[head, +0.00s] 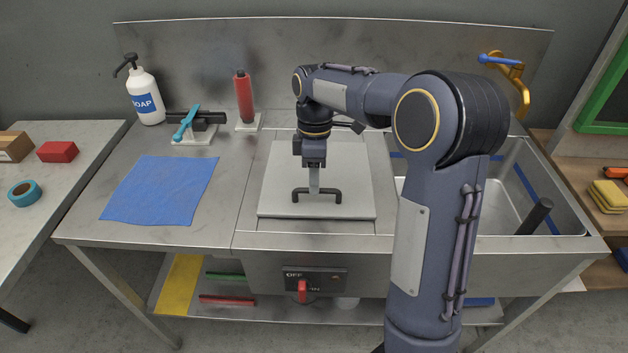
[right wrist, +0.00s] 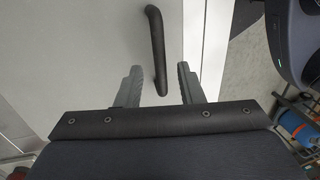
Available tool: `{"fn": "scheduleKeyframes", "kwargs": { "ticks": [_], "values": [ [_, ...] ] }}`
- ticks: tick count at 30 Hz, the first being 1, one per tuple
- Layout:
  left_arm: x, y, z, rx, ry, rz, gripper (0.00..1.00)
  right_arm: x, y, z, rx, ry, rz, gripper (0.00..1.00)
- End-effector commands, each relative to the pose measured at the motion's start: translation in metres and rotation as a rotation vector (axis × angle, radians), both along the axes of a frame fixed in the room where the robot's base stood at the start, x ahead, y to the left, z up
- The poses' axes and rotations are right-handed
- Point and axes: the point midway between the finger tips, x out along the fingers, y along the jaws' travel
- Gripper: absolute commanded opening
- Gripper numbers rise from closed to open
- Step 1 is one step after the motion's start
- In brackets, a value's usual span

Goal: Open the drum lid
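The drum lid (head: 352,175) is a light grey square plate, lying flat and closed in the worktop at the middle of the head view. A dark bar handle (head: 331,192) stands on it. My right gripper (head: 314,187) reaches down from above at the middle of the handle. In the right wrist view, its two grey fingers (right wrist: 159,70) are apart, with the handle (right wrist: 156,40) between them. A gap shows on each side, so the handle is not gripped. My left gripper is not in view.
A panel with a red switch (head: 302,291) is below the lid. A blue cloth (head: 160,190) lies to the left. A soap bottle (head: 146,95), a blue-handled clamp (head: 186,122) and a red cylinder (head: 243,97) stand at the back. A sink (head: 510,190) is on the right.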

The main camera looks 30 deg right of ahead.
Motion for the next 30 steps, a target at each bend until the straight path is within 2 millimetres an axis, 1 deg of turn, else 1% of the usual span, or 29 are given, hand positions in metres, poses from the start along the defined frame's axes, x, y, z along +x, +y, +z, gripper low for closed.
{"fn": "scheduleKeyframes", "kwargs": {
  "ticks": [1, 4, 11, 14, 19, 20, 30],
  "values": [
    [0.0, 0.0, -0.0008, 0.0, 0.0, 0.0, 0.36, -0.0013, 0.0007, -0.0047, 0.0, 0.002, 0.0, 0.34],
    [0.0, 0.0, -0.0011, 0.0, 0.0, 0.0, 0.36, -0.0017, 0.0009, -0.0089, 0.0, 0.0, 0.0, 0.34],
    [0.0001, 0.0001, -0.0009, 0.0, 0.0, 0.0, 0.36, -0.0019, 0.0009, -0.0096, 0.0, 0.0, -0.001, 0.34],
    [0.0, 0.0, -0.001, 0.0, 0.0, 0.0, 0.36, -0.0019, 0.0009, -0.0095, 0.0, 0.0, -0.001, 0.24],
    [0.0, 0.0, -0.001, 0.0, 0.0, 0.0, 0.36, -0.0019, 0.0009, -0.0093, 0.0, 0.0, -0.001, 0.02],
    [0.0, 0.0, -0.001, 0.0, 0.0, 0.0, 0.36, -0.0019, 0.0009, -0.0093, 0.0, 0.0, -0.001, 0.0],
    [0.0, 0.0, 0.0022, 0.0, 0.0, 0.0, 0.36, -0.0015, 0.0007, -0.0069, 0.001, 0.003, -0.001, 0.0]
  ]
}}
